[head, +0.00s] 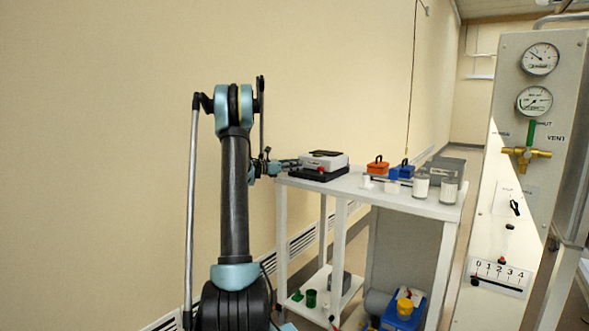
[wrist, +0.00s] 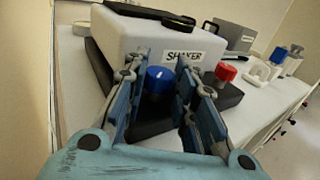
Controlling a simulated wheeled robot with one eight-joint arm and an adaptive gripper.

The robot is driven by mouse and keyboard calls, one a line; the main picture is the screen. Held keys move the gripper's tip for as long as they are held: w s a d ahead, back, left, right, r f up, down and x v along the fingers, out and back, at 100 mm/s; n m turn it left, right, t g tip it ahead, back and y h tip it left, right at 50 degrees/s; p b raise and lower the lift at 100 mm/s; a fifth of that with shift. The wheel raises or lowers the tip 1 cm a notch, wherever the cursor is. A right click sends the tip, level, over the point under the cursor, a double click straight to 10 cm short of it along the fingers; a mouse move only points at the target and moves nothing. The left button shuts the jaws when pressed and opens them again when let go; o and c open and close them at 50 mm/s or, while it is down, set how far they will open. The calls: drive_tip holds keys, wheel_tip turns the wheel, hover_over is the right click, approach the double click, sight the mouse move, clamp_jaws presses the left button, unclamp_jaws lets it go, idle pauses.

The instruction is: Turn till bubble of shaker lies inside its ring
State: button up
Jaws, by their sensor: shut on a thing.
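The shaker (head: 325,158) is a white box labelled SHAKER on a black base (head: 318,174), at the left end of the white table. It also fills the upper middle of the wrist view (wrist: 125,35). My gripper (wrist: 160,72) is shut on a blue knob (wrist: 158,77) with a white mark, at the shaker's near side. A red knob (wrist: 226,71) stands to the right, free of the fingers. In the head view my gripper (head: 290,163) reaches the shaker from the left.
On the table (head: 350,184) stand an orange box (head: 377,167), a blue box (head: 401,171), white jars (head: 421,187) and a grey case (head: 444,170). A gauge panel (head: 510,130) rises at the right. The lower shelf holds a blue bin (head: 403,316) and small items.

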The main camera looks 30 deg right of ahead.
drive_tip(key=shift+w, duration=0.1)
drive_tip(key=o, duration=1.1)
wheel_tip(320, 180, up, 10)
